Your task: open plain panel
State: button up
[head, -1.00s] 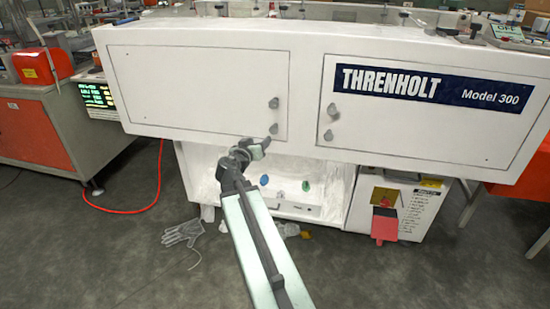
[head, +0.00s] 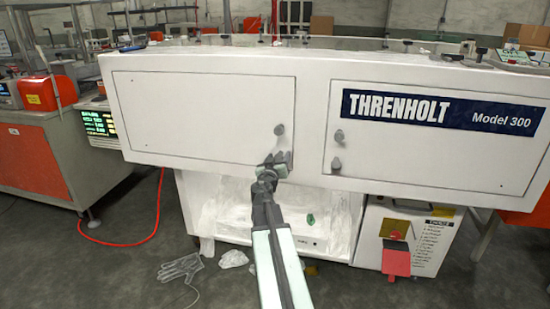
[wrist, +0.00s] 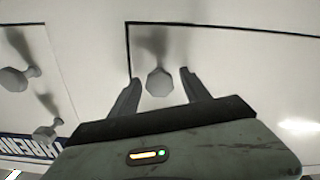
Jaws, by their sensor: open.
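The plain panel (head: 190,115) is the white, unlabelled door on the left of the machine front, and it sits closed. Its upper knob (head: 279,129) shows in the head view. Its lower knob is hidden there behind my gripper (head: 273,160). In the wrist view, a grey knob (wrist: 160,82) near the corner of the plain panel (wrist: 230,70) stands between the fingers of my gripper (wrist: 158,88). The fingers are open, one on each side, with gaps to the knob. How deep the knob sits between them is hard to tell.
The labelled THRENHOLT panel (head: 440,150) is closed on the right, with two knobs. A red-and-grey cabinet (head: 35,160) stands at left. A grey glove (head: 181,268) and a red hose (head: 135,242) lie on the floor. A red flap (head: 396,258) sticks out at lower right.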

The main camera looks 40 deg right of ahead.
grip_shut()
jog(key=shift+w, duration=0.1)
dwell(1.3)
